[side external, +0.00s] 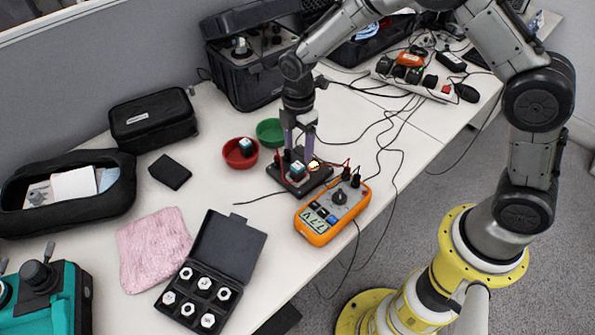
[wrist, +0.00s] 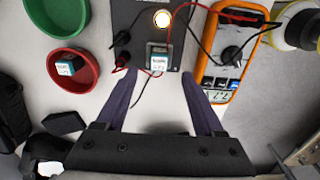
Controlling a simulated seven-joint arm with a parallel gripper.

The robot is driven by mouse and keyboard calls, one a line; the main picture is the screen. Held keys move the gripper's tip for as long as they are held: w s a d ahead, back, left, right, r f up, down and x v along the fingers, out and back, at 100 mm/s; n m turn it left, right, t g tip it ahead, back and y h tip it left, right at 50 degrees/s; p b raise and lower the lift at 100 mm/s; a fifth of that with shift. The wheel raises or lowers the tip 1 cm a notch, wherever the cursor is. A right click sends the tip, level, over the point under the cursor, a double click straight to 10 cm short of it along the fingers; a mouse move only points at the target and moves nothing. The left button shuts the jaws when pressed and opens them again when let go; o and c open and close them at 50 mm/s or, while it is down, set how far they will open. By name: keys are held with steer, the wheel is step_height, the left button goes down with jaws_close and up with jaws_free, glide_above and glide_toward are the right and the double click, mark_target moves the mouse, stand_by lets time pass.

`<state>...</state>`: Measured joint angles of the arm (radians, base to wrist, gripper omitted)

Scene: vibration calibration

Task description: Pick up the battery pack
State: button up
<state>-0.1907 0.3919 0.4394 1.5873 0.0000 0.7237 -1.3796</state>
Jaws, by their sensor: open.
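I cannot tell the exact height gap.
An orange multimeter (side external: 318,232) stands right of the plate, with red and black leads running to it. A green bowl (side external: 270,132) is behind the plate. A black box (side external: 170,172), pink cloth (side external: 153,248) and open socket case (side external: 212,275) lie to the left.

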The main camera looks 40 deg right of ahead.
mark_target(297, 165)
steer(key=shift+a+f, duration=0.1)
steer(key=shift+f, duration=2.6)
steer(key=shift+c, duration=0.2)
jaws_close()
